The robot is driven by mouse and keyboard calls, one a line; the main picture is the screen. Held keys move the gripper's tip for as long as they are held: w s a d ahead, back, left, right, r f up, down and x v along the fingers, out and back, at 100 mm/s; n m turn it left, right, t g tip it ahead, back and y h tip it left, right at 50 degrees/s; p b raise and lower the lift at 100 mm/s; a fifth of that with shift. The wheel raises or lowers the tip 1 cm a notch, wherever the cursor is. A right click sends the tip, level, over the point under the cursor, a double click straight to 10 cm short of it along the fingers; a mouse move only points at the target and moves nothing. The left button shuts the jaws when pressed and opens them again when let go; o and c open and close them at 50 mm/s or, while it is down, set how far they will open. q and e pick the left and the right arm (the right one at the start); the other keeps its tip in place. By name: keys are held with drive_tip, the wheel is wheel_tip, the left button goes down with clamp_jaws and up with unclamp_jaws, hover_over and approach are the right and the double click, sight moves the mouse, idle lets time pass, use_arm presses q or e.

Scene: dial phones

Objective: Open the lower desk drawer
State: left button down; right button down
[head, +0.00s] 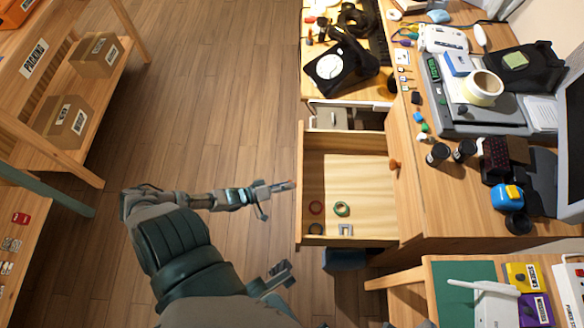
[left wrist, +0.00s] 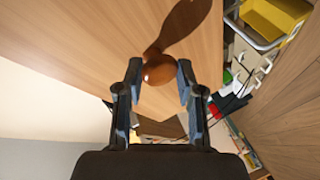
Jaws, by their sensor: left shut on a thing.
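The lower desk drawer (head: 368,188) stands pulled well out of the desk in the head view, with its inside showing. My left gripper (head: 285,187) is at the outer side of its front panel (head: 299,215). In the left wrist view the left gripper's fingers (left wrist: 158,80) are closed around a round brown wooden knob (left wrist: 158,69) on a wooden panel (left wrist: 95,50). Another gripper-like part, apparently my right gripper (head: 277,279), shows low in the head view; its fingers are unclear.
Tape rolls (head: 341,209) and small items lie in the drawer. Another wooden knob (head: 394,164) is on the desk's front edge. The desk top (head: 440,205) is crowded with dial phone parts. Open wooden floor (head: 215,90) lies left of the drawer. Shelves with boxes (head: 66,121) stand at the far left.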

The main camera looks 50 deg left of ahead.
use_arm(q)
drive_tip(key=shift+a, duration=0.2)
drive_tip(key=c, duration=1)
unclamp_jaws()
drive_tip(key=shift+o, duration=1.4)
drive_tip(key=shift+f, duration=0.1)
drive_tip(key=v, duration=1.2)
drive_tip(key=shift+f, duration=0.1)
drive_tip(key=shift+s, duration=0.1)
